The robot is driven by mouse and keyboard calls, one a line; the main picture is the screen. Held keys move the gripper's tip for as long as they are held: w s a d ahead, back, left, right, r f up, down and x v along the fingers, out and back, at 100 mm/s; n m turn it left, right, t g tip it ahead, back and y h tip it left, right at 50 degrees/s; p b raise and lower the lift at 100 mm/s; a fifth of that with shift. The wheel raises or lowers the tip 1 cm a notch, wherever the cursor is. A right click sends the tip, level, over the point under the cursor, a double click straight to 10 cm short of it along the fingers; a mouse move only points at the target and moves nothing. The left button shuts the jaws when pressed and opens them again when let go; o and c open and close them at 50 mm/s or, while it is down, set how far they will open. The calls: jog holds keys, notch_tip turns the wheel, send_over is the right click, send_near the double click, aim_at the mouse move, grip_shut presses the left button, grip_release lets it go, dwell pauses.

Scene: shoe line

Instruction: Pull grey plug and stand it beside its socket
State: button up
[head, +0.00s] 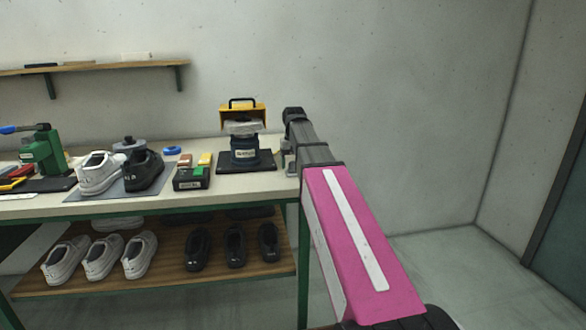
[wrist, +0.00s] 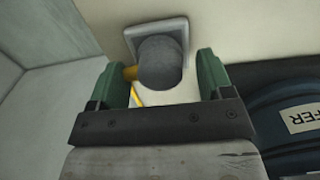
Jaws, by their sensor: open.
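In the wrist view the grey plug (wrist: 160,62) is a round-ended block seated against a pale square socket plate (wrist: 133,38). A yellow cord (wrist: 137,96) shows at its left side. My gripper (wrist: 162,74) is open, with one green finger on each side of the plug. A gap shows between the right finger and the plug; the left finger is close to the yellow cord, and I cannot tell whether they touch. In the head view my gripper (head: 290,160) is at the right end of the bench, partly behind my arm. Plug and socket are not clearly visible there.
A blue machine with a yellow top (head: 243,118) stands on a dark mat left of my gripper; its blue side (wrist: 290,135) shows in the wrist view. A block holder (head: 191,180), shoes and a green press (head: 42,150) are further left. The bench (head: 236,190) ends near my gripper.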

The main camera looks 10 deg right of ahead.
aim_at(294, 161)
jog(key=shift+f, duration=0.55)
dwell(0.7)
jog(key=c, duration=1.2)
jog(key=shift+r, duration=0.25)
jog(key=shift+r, duration=2.8)
